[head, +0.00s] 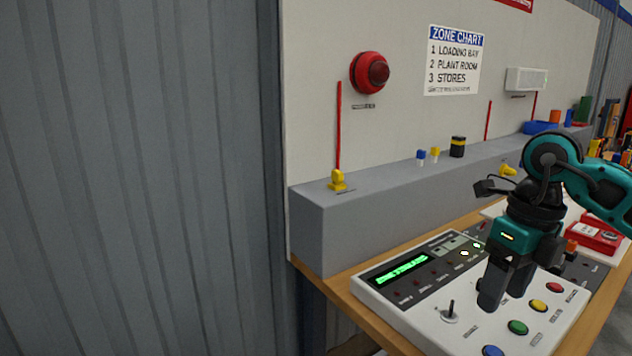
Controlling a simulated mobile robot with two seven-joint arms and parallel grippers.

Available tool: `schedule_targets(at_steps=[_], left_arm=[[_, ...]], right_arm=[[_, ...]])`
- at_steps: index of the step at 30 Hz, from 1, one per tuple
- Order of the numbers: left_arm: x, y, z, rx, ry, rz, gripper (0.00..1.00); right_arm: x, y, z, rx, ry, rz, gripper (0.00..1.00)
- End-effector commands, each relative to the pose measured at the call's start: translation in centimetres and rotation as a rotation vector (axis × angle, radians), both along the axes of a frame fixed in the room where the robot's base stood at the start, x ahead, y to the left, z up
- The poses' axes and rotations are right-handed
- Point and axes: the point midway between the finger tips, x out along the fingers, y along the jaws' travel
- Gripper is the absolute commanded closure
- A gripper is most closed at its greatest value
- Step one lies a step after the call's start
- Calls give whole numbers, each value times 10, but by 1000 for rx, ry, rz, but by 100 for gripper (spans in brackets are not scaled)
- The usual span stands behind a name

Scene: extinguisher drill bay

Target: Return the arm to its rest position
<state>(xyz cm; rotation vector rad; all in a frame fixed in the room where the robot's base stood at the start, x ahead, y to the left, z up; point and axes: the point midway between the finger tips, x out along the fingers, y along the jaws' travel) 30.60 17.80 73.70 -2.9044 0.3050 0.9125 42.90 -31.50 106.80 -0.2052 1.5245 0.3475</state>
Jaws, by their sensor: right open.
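My right gripper (500,296) comes in from the right with its teal wrist and points down over the white control panel (415,322). Its dark fingers are open, with nothing seen between them. The fingertips are close above the panel between the toggle switch and the coloured buttons; I cannot tell whether they touch it. The panel has a lit green display (402,270), a toggle switch (450,312), and blue (492,351), green (518,327), yellow (538,305) and red (554,287) buttons. The gripper hides part of the panel. My left gripper is not in view.
A grey ledge (340,225) runs behind the panel, with a yellow fitting (338,181) and a black-yellow canister (457,147) on it. A red alarm (369,72) and a zone chart (453,60) are on the wall. A red box (592,236) stands right of my gripper.

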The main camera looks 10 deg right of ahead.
Motion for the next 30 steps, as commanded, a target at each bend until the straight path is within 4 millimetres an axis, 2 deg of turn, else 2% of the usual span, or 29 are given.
schedule_targets(at_steps=[1, 3, 8, 9, 12, 16, 19, 23, 26, 29, 30], left_arm=[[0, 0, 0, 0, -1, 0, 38], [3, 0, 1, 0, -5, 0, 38], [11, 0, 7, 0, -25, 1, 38], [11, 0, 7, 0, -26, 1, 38], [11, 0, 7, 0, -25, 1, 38], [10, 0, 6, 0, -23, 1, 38], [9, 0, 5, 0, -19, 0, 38], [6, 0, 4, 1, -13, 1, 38], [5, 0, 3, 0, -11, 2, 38], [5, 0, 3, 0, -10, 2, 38], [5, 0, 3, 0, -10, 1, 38]], right_arm=[[0, 24, -14, 84, 15, 40, 38], [-2, 57, -29, 215, 28, 87, 38], [-17, 142, -51, 584, 78, 145, 38], [-22, 164, -53, 696, 95, 142, 38], [-33, 212, -50, 988, 137, 89, 38], [-37, 253, -36, 1354, 196, -84, 38], [-28, 264, -28, 1604, 238, -298, 38], [-9, 255, -37, 1858, 293, -668, 38], [6, 234, -65, 1980, 330, -1021, 38], [10, 207, -111, 2024, 367, -1416, 38], [7, 196, -135, 2017, 382, -1582, 38]])
